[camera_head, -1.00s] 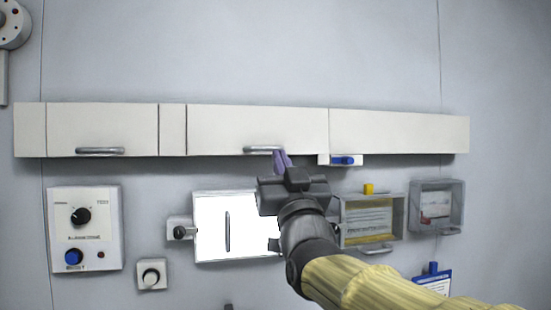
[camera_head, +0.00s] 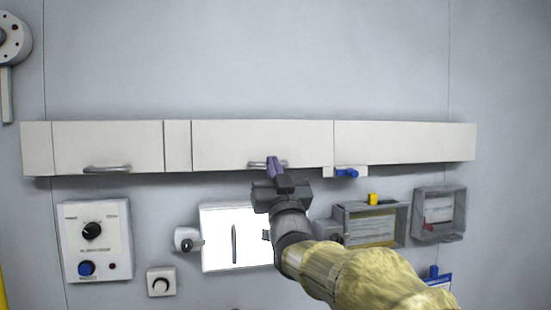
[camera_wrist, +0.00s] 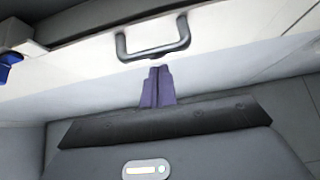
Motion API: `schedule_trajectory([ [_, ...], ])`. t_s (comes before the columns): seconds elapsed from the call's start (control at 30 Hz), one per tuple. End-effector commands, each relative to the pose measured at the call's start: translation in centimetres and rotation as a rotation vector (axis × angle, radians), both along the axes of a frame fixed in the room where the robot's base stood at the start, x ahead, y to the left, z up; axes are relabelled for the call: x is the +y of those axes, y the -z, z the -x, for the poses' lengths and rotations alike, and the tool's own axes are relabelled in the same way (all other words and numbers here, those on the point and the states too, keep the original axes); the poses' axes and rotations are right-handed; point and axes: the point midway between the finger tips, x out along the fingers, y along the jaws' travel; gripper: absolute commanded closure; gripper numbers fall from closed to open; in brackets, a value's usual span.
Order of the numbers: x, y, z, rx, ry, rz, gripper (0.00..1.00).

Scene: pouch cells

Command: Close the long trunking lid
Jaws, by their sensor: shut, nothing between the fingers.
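The long white trunking (camera_head: 400,143) runs across the wall. Its middle lid (camera_head: 230,143) has a grey bar handle (camera_head: 255,165) at its lower edge; the handle also shows in the wrist view (camera_wrist: 125,46). The lid's front looks flush with the neighbouring sections; I cannot tell whether it is fully closed. My gripper (camera_head: 272,160) is shut and empty, its purple fingers overlapping the right part of the handle in the head view. In the wrist view the fingertips (camera_wrist: 158,70) are just short of the handle bar, apart from it.
A shorter lid with a handle (camera_head: 107,168) is at the left. A blue latch (camera_head: 347,173) sits under the trunking to the right. Below are a control box (camera_head: 97,240), a bright white panel (camera_head: 220,240) and two grey boxes (camera_head: 372,226) (camera_head: 440,214). The wall above is clear.

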Motion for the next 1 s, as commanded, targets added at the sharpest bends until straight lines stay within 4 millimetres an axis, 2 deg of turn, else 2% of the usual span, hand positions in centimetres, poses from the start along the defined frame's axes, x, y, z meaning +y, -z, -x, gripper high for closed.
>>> schedule_trajectory([
  [0.27,0.0,0.2,0.0,0.000,0.000,0.000,1.00],
  [0.63,0.2,1.6,-1.7,0.000,0.001,-0.001,1.00],
  [1.0,0.3,1.8,-2.1,0.013,0.000,0.002,1.00],
])
